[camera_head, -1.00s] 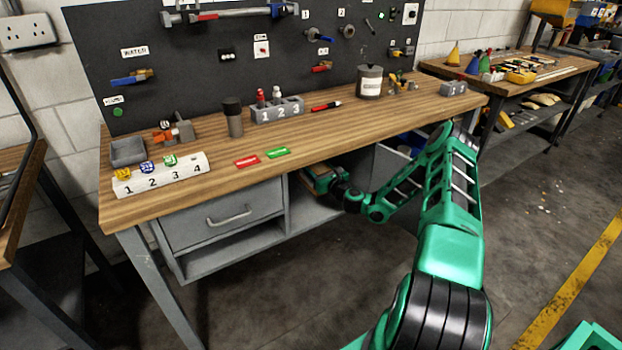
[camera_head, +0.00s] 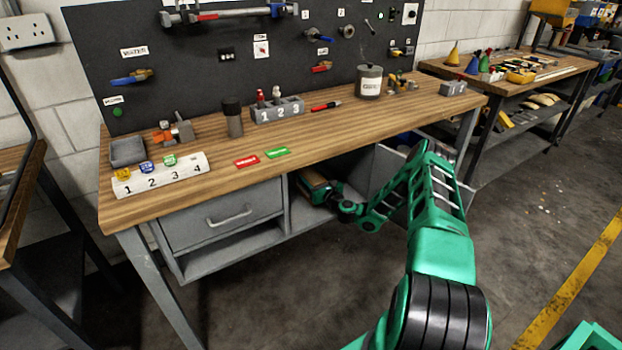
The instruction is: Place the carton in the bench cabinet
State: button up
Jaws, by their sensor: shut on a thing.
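The carton (camera_head: 312,182) is a brown box at the mouth of the bench cabinet (camera_head: 290,208), under the worktop. My gripper (camera_head: 332,190) is shut on the carton, with my green arm reaching in from the right. The cabinet's grey door (camera_head: 385,168) stands open to the right of the opening. The worktop edge and my gripper hide part of the carton. I cannot tell whether it touches the cabinet floor.
The wooden worktop (camera_head: 225,195) lies just above the carton and overhangs the opening. A closed grey drawer (camera_head: 222,212) sits left of the cabinet. A numbered white block (camera_head: 165,178) and red and green tags (camera_head: 277,153) lie on top. The floor in front is clear.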

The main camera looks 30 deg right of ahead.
jog(key=o, duration=1.3)
jog(key=shift+o, duration=0.2)
jog(key=shift+s, duration=0.1)
jog(key=s, duration=1.1)
jog(key=shift+s+d, duration=0.2)
jog(key=shift+s, duration=0.2)
jog(key=shift+s, duration=0.15)
